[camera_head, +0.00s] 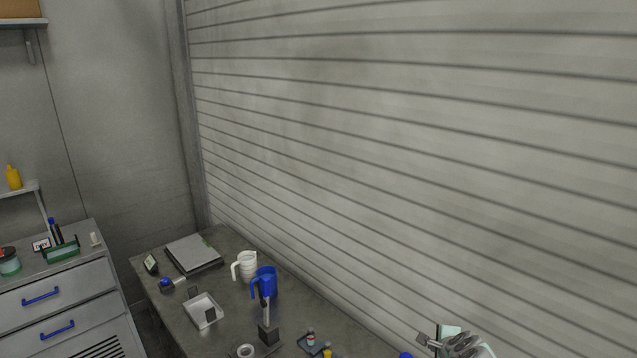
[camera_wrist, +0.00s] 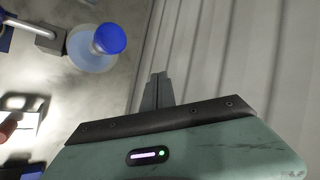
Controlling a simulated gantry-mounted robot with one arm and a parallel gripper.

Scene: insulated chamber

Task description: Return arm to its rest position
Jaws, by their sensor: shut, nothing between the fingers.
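My gripper (camera_wrist: 157,80) shows in the wrist view with its two dark grey fingers together and nothing between them. Its teal housing fills the bottom of that view. The fingers point up in the picture, in front of the ribbed pale wall. In the head view, part of my arm, grey and pale green, shows at the bottom right edge, close to the wall and cut off by the frame. I cannot make out the fingers clearly there.
A grey table (camera_head: 235,338) carries a white jug (camera_head: 247,264), a blue jug (camera_head: 265,281), a white tray (camera_head: 196,315) and a flat scale (camera_head: 192,255). A blue-capped container (camera_wrist: 92,48) stands left of my fingers. The ribbed wall (camera_head: 420,150) borders the table; drawers (camera_head: 60,305) stand left.

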